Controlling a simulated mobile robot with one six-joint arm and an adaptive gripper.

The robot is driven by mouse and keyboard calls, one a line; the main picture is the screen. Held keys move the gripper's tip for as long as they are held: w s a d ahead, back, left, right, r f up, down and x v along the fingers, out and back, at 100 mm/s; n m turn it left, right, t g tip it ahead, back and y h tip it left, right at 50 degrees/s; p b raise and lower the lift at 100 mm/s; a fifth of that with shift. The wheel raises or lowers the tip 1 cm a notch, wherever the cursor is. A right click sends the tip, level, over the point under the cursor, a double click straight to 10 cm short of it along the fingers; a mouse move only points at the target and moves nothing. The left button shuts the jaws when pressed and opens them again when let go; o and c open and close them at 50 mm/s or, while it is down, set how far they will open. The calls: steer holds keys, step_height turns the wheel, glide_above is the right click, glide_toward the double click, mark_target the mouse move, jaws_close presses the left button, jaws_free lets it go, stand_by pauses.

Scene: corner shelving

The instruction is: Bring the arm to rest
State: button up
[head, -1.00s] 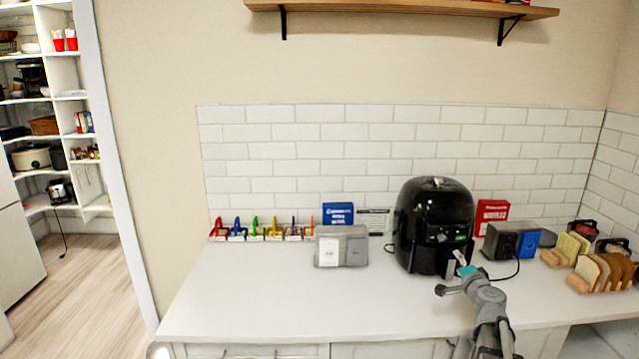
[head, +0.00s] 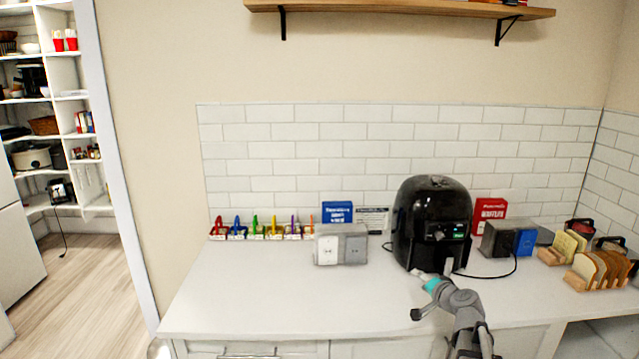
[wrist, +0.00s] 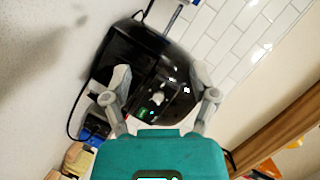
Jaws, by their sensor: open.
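My gripper (wrist: 163,105) is open and empty in the wrist view, with its two grey fingers spread apart. A black air fryer (wrist: 150,65) shows beyond and between the fingers. In the head view the air fryer (head: 432,215) stands upright on the white counter. My gripper (head: 420,274) is in front of its base there, and its fingertips are too small to make out clearly. I cannot tell from the head view whether the gripper touches the air fryer.
The white counter (head: 270,305) is clear at the front left. A grey two-part box (head: 341,245) and several coloured items (head: 262,230) stand left of the air fryer. A dark toaster-like box (head: 500,240), a cord and bread racks (head: 598,270) are on the right. A shelf (head: 400,10) hangs above.

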steer(key=s+a+f+n+g+y, duration=0.1)
steer(key=s+a+f+n+g, duration=0.35)
steer(key=a, duration=0.35)
steer(key=s+a+f+n+g+h, duration=0.2)
steer(key=s+f+g, duration=0.2)
steer(key=s, duration=0.5)
steer(key=s+a+f+n+g+h, duration=0.2)
steer(key=s+f+g, duration=0.3)
steer(key=s, duration=0.5)
steer(key=shift+g+h, duration=0.35)
steer(key=shift+h, duration=0.35)
